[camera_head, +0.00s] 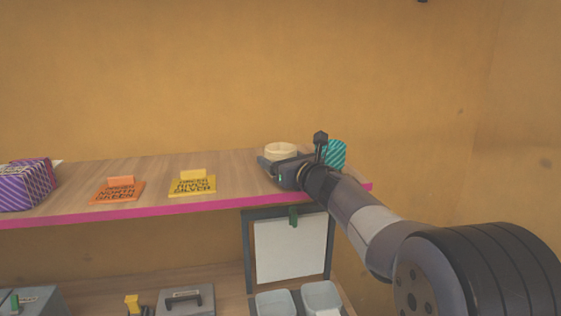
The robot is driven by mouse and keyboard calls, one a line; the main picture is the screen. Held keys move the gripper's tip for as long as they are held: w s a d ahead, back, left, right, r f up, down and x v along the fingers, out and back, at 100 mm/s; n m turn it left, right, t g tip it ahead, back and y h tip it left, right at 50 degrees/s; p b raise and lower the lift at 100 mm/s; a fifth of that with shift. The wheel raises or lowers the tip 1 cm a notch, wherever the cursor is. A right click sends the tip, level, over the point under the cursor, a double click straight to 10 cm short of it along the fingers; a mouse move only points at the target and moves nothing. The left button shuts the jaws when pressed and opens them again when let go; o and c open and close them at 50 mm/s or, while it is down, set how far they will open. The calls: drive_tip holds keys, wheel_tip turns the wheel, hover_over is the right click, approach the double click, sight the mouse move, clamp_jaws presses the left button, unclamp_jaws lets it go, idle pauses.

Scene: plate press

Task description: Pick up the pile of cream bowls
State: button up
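The pile of cream bowls (281,149) stands on the wooden shelf near its right end. Its round upper part shows; its lower part is hidden behind my gripper. My gripper (272,166) is low over the shelf, right in front of the pile in the picture. A dark finger part shows at the pile's lower left. The other finger is hidden or too small to make out, so I cannot tell whether the gripper is open or shut, or whether it touches the bowls.
A teal striped box (335,153) stands just right of my gripper. Yellow (192,184) and orange (118,191) labelled plates lie on the shelf, with a purple patterned box (25,187) far left. A pink edge (150,213) runs along the front. Below are pale blue containers (320,295).

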drive_tip(key=c, duration=0.6)
drive_tip(key=shift+c, duration=0.3)
drive_tip(key=shift+r, duration=0.1)
